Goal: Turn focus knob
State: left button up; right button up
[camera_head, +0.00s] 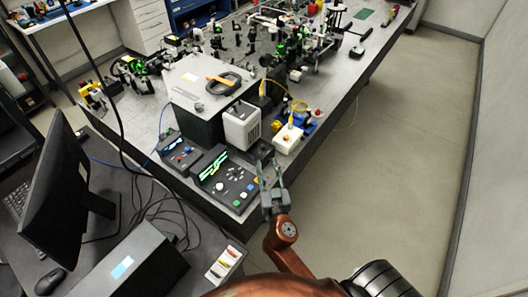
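My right gripper (269,170) is at the front right corner of the optical bench, its two fingers pointing away from me with a gap between them. It looks open and empty. A small dark box (262,149) lies just beyond the fingertips; whether it carries a knob is too small to tell. A black control console (224,177) with a green display, a pale round dial (220,186) and coloured buttons sits left of the gripper, apart from it. Which knob is the focus knob cannot be told. My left gripper is not in view.
A white box (241,126) and a cream box with a red button (288,138) stand behind the gripper. A second small console (178,149) is further left. A monitor (62,185) and loose cables are on the left desk. The floor (411,155) right of the bench is clear.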

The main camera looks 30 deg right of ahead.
aim_at(264, 149)
jog(key=p+x, duration=0.1)
jog(key=x, duration=0.6)
jog(key=shift+w+d, duration=0.1)
jog(key=shift+w, duration=0.15)
jog(key=shift+c, duration=0.3)
grip_shut()
